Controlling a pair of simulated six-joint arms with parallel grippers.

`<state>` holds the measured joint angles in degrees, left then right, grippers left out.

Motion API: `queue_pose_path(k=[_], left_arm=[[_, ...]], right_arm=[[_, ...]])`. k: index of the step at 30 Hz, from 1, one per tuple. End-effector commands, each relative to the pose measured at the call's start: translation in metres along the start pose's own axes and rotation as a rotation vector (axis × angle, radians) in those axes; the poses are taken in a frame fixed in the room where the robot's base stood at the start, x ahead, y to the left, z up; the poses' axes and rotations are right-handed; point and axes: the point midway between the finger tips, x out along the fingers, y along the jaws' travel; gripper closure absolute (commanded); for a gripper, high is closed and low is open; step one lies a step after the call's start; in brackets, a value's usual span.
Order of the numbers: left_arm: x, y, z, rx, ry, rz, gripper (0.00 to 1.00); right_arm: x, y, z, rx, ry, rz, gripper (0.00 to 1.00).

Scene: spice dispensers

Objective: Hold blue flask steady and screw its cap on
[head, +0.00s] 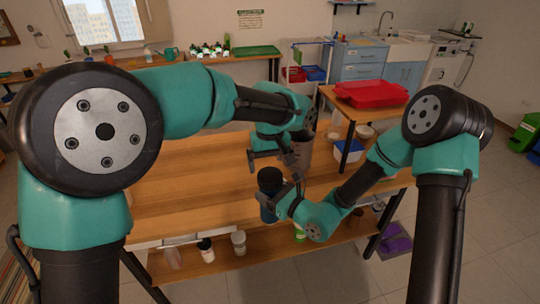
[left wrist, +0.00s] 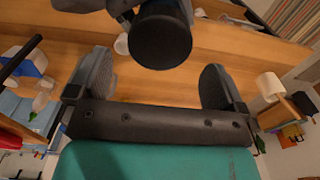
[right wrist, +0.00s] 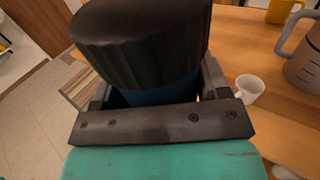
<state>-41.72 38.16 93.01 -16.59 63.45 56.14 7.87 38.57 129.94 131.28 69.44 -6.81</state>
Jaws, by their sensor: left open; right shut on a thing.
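The blue flask (head: 268,206) stands upright at the table's front edge with the black cap (head: 270,179) on top of it. My right gripper (head: 284,197) is shut on the flask's body, below the cap. In the right wrist view the cap (right wrist: 140,30) covers the flask's top, and a strip of blue body (right wrist: 160,93) shows between the fingers. Whether the threads are engaged is hidden. My left gripper (head: 288,160) is open and empty, a little above and behind the cap. In the left wrist view the cap (left wrist: 160,40) lies ahead of the spread fingers, apart from them.
A grey pitcher (head: 302,152) stands close behind the left gripper. A white mug (right wrist: 248,88) and a yellow mug (right wrist: 281,10) are on the table in the right wrist view. A red tray (head: 372,93) sits on the right-hand table. The table's left part is clear.

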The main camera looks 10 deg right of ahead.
Motion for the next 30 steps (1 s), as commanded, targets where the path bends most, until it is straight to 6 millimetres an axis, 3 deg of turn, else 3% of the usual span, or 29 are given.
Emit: queue_pose_path(k=[10, 22, 30], left_arm=[[0.046, 0.000, 0.000, 0.001, 0.000, 0.000, 0.03], [0.054, 0.000, 0.000, 0.000, 0.002, 0.002, 0.03], [0.054, 0.000, 0.000, 0.000, 0.002, 0.001, 0.27]], right_arm=[[0.000, 0.000, 0.000, 0.000, -0.001, 0.000, 0.97], [0.000, 0.000, 0.000, 0.000, -0.001, 0.000, 0.97], [0.000, 0.000, 0.000, 0.000, -0.001, 0.000, 0.97]])
